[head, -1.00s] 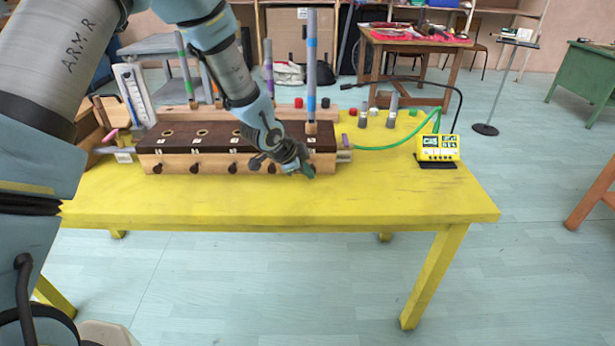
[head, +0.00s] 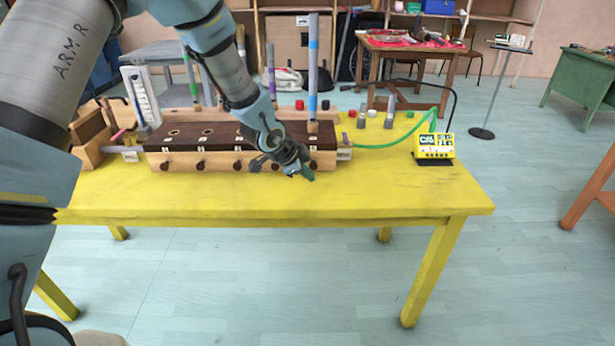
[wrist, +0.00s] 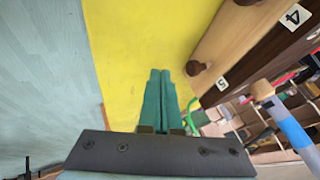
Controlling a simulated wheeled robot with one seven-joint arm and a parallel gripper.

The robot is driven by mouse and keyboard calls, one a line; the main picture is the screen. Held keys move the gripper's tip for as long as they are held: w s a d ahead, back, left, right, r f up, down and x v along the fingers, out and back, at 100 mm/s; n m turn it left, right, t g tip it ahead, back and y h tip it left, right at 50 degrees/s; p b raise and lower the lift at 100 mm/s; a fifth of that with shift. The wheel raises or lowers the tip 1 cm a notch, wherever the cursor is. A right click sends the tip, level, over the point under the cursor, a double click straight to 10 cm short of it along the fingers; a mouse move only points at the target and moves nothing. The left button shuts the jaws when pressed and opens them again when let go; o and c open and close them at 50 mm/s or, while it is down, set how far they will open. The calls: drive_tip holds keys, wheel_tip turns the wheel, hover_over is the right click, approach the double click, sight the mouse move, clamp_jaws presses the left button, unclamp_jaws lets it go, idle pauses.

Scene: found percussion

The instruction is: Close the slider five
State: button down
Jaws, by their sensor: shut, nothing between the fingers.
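A long wooden box (head: 215,162) with a dark top stands on the yellow table, with several dark round knobs along its front. Slider five's knob (wrist: 194,67) is brown and sticks out beside the label "5" (wrist: 222,84). In the head view this knob (head: 313,165) is at the box's right end. My gripper (wrist: 160,72) has green fingers pressed together, with nothing between them. It also shows in the head view (head: 309,177), just in front of the box's right end. In the wrist view its fingers are left of the knob, with a gap between.
A tall blue-banded grey tube (head: 313,70) stands in the box's right end. A yellow meter (head: 434,147) with a green cable sits right of the box. The yellow table's (head: 300,200) front strip is clear.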

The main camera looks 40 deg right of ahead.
drive_tip(key=shift+w+a+r, duration=0.1)
drive_tip(key=shift+a+r, duration=0.1)
drive_tip(key=shift+r, duration=0.1)
drive_tip(key=v, duration=0.8)
drive_tip(key=w+a+r+n+t+y, duration=0.15)
drive_tip(key=w+a+n, duration=0.4)
drive_tip(key=a, duration=0.65)
drive_tip(key=w+a+r+n+t+y, duration=0.1)
drive_tip(key=w+a+n+y, duration=0.4)
drive_tip(key=a, duration=0.7)
drive_tip(key=s+a+r+n+g, duration=0.1)
drive_tip(key=s+a+n, duration=0.3)
drive_tip(key=a, duration=0.6)
drive_tip(key=s+a+r+n+g, duration=0.1)
drive_tip(key=s+a+n, duration=0.3)
drive_tip(key=a+n, duration=0.5)
drive_tip(key=shift+s+a+r+y, duration=0.25)
drive_tip(key=shift+s+a+y, duration=0.15)
drive_tip(key=shift+a, duration=0.85)
